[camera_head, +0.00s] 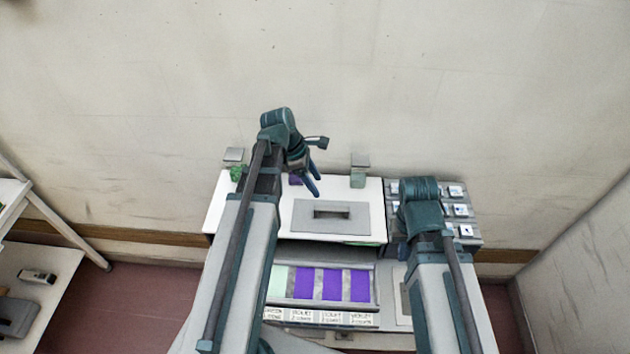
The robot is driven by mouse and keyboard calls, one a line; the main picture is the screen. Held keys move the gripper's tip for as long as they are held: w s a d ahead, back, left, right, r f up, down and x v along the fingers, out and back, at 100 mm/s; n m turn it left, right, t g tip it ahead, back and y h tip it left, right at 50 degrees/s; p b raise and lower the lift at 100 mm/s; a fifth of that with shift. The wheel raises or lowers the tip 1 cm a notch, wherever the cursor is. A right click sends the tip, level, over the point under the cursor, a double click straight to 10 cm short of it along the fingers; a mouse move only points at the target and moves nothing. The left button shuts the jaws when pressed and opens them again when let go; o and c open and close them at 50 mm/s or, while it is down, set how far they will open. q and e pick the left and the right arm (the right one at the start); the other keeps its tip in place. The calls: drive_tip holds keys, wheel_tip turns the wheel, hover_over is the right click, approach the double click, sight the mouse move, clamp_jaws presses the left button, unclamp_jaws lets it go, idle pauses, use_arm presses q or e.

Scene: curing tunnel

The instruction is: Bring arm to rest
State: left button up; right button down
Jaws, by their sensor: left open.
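My left arm reaches up from the bottom of the head view and bends over at its teal joint. My left gripper (314,182) hangs past that joint, its dark blue fingers pointing down and to the right. It is open, and no object shows between its fingers. It is over the white top of the machine (371,192), near its back. My right arm comes up at the right and ends in view at a teal joint. My right gripper does not show.
A grey panel with a slot (350,217) lies on the machine top. Purple strips (332,285) lie in the opening below, above a row of labels (319,317). A grey rack (474,240) stands at right. Something green (236,173) is at the back left. A white shelf (50,262) is far left.

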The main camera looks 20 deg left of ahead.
use_arm(q)
drive_tip(key=s+d+f+m+b, duration=0.2)
drive_tip(key=d+f+m, duration=0.1)
drive_tip(key=s+d+f+m+g+y+b, duration=0.1)
drive_tip(key=d+f+m+b, duration=0.2)
drive_tip(key=m, duration=0.1)
drive_tip(key=s+d+f+m+y+b, duration=0.1)
drive_tip(key=s+d+f+m+b, duration=0.1)
drive_tip(key=d+m, duration=0.1)
drive_tip(key=shift+s+f+b, duration=0.3)
drive_tip(key=shift+f, duration=0.1)
drive_tip(key=s+d+f+m+y+b, duration=0.3)
drive_tip(key=s+d+f+m+b, duration=0.3)
drive_tip(key=m, duration=0.9)
drive_tip(key=shift+s+d+f+b, duration=0.3)
drive_tip(key=shift+s+f+b, duration=0.1)
drive_tip(key=shift+s+f, duration=0.2)
drive_tip(key=shift+y, duration=0.3)
